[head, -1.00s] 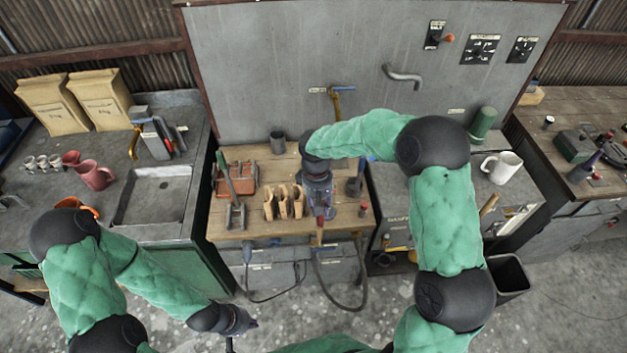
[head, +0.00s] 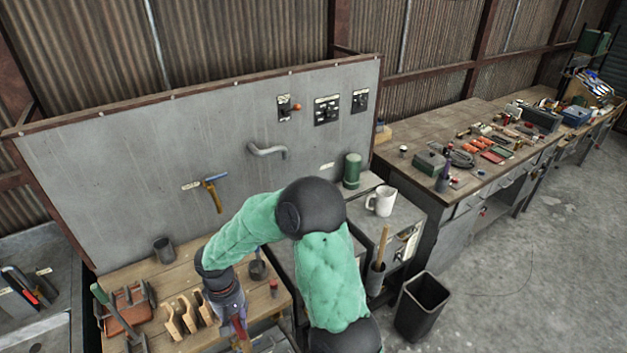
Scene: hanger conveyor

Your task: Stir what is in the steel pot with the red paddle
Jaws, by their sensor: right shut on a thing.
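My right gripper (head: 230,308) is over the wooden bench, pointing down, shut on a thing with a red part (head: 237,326). That looks like the red paddle, but the gripper hides most of it and its lower end is near the picture's bottom edge. I cannot clearly pick out the steel pot. A small dark vessel (head: 257,270) with an upright stem is just right of the gripper. My left gripper is out of view.
A white mug (head: 382,201) and green canister (head: 352,170) stand on the grey cabinet. A black bin (head: 422,306) is on the floor.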

